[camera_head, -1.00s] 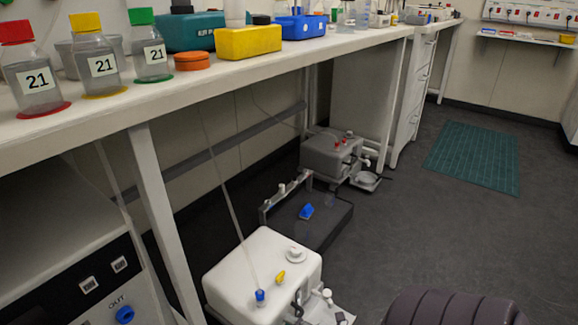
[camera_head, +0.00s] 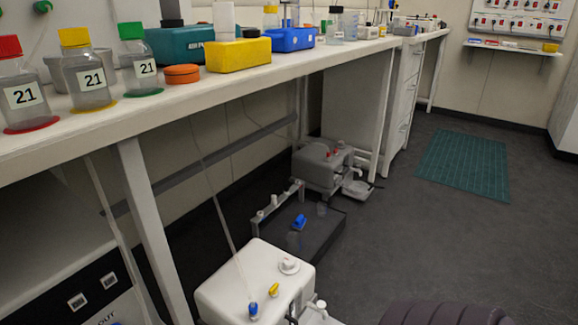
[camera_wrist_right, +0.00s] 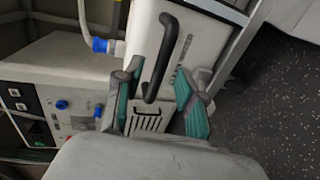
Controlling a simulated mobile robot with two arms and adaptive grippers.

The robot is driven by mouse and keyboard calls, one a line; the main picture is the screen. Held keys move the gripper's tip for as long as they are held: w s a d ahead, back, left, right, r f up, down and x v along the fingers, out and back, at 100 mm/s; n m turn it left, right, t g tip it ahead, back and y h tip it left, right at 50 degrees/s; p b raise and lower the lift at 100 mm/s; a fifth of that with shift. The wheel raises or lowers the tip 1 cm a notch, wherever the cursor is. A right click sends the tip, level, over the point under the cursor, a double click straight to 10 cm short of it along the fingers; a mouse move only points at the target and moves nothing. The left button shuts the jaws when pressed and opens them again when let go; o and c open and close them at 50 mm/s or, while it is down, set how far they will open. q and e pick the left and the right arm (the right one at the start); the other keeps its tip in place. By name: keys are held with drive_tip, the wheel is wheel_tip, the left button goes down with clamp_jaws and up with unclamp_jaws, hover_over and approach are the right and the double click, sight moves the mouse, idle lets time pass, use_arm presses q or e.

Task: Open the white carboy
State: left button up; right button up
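The white carboy (camera_head: 222,290) stands on the floor under the bench in the head view, cut by the bottom edge. Its white round cap (camera_head: 289,266) sits on top. A blue connector (camera_head: 253,310) with a thin tube and a yellow connector (camera_head: 273,290) are also on top. My right gripper (camera_wrist_right: 157,90) is open in the right wrist view, its teal fingertips on either side of a black handle on a white body (camera_wrist_right: 150,30). I cannot tell whether they touch it or whether this body is the carboy. My left gripper is not in view.
A grey carboy (camera_head: 318,166) and a dark platform (camera_head: 325,228) stand farther back. The bench (camera_head: 215,90) overhangs them and carries several bottles and boxes. A dark ribbed object (camera_head: 440,315) is at the bottom edge. The floor by the green mat (camera_head: 465,163) is clear.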

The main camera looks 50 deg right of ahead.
drive_tip(key=v, duration=0.9)
